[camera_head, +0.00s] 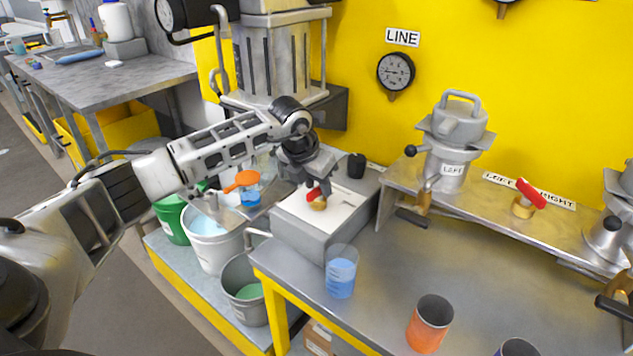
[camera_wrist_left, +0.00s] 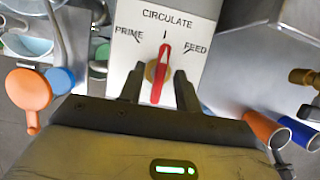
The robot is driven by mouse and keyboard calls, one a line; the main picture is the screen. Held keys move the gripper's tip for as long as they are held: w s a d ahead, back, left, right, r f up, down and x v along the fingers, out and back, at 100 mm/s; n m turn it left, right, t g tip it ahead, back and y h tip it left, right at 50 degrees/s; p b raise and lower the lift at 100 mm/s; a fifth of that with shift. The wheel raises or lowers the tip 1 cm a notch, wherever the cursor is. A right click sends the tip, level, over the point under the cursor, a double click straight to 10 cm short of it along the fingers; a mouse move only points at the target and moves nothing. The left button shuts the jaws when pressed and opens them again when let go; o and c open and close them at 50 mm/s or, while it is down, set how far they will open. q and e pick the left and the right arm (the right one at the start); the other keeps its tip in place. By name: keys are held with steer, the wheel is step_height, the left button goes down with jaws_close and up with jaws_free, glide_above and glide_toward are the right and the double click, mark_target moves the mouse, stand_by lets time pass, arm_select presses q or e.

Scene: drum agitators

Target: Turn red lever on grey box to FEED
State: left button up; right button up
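The grey box (camera_head: 292,236) stands on the bench's left end with a white top plate (camera_head: 345,212). On the plate is the red lever (camera_head: 314,194) on a brass hub. In the left wrist view, the red lever (camera_wrist_left: 163,68) points straight up at CIRCULATE, with PRIME to its left and FEED (camera_wrist_left: 196,49) to its right. My left gripper (camera_head: 311,183) is over the box, close to the lever. In the left wrist view, its two fingers (camera_wrist_left: 158,80) straddle the lever, with a gap visible on both sides. My right gripper is not in view.
A clear beaker of blue liquid (camera_head: 341,272) stands right of the box, and an orange cup (camera_head: 429,323) nearer the front. Another red lever (camera_head: 530,193) sits on the shelf marked LEFT and RIGHT. Buckets (camera_head: 209,240) stand left of the box. A black knob (camera_head: 356,165) is behind it.

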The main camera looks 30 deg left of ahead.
arm_select(q)
jaws_close()
steer(key=shift+m, duration=0.3)
steer(key=m+h+b, duration=0.1)
steer(key=m+b, duration=0.1)
steer(key=m, duration=0.1)
steer(key=shift+a, duration=0.1)
steer(key=m+h, duration=0.1)
steer(key=m, duration=0.1)
steer(key=shift+w+m+g, duration=0.1)
steer(key=shift+m+g, duration=0.3)
steer(key=shift+a+m+g+h+b, duration=0.1)
steer(key=shift+m+g+h+b, duration=0.3)
steer(key=shift+m, duration=0.7)
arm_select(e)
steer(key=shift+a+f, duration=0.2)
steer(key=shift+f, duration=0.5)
arm_select(q)
steer(key=shift+m, duration=0.3)
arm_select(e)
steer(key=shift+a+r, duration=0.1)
